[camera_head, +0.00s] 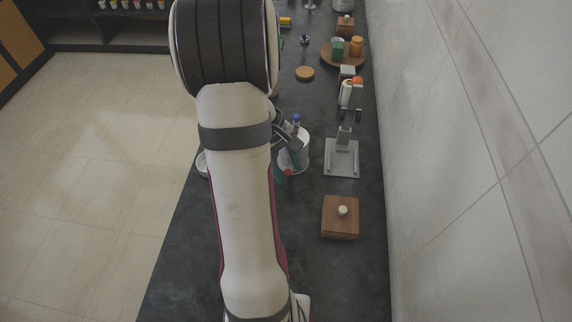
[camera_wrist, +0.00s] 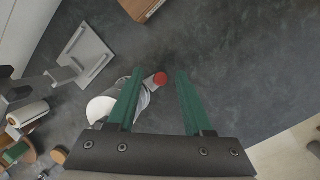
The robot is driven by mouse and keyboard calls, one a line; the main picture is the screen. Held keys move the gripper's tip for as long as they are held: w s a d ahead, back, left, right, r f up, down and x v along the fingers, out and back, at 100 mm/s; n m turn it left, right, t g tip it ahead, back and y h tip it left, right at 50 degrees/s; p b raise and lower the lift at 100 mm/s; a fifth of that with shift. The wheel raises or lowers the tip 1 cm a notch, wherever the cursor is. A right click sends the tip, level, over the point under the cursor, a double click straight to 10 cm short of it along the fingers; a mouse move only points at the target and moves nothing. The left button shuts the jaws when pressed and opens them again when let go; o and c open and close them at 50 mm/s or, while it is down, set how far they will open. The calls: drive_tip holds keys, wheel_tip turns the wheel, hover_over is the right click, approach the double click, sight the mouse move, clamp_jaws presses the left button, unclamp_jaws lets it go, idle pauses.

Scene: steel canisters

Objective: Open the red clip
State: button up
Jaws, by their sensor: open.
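A pale steel canister (camera_head: 300,158) stands on the dark counter, partly hidden by my arm in the head view. The red clip (camera_head: 288,172) shows as a small red spot at the canister's near side. In the wrist view the red clip (camera_wrist: 160,78) is a rounded red end on a metal piece beside the canister (camera_wrist: 100,108). My gripper (camera_wrist: 160,73) is open, with its green fingers on either side of the red end and a visible gap to each. The left finger covers part of the canister. I cannot tell how deep the fingertips reach.
A grey metal stand (camera_head: 342,172) and a wooden box (camera_head: 340,230) with a pale knob are to the right. Further back are a round wooden tray (camera_head: 328,59) and a round wooden piece (camera_head: 305,73). A wall (camera_head: 470,150) borders the counter. The near counter (camera_head: 190,285) is clear.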

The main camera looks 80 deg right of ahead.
drive_tip(key=v, duration=1.5)
drive_tip(key=shift+r, duration=0.4)
drive_tip(key=shift+w, duration=0.1)
drive_tip(key=w+a+n+t, duration=0.1)
drive_tip(key=w+a, duration=0.5)
drive_tip(key=a, duration=0.6)
drive_tip(key=w+a+n+t, duration=0.2)
drive_tip(key=w+a, duration=0.4)
drive_tip(key=a, duration=0.6)
drive_tip(key=s+a+f, duration=0.2)
drive_tip(key=a, duration=0.4)
drive_tip(key=s+a+f+y, duration=0.1)
drive_tip(key=s+a, duration=0.2)
drive_tip(key=a, duration=0.4)
drive_tip(key=shift+f+n+y, duration=0.3)
drive_tip(key=shift+f+n, duration=0.1)
drive_tip(key=shift+w+d, duration=0.1)
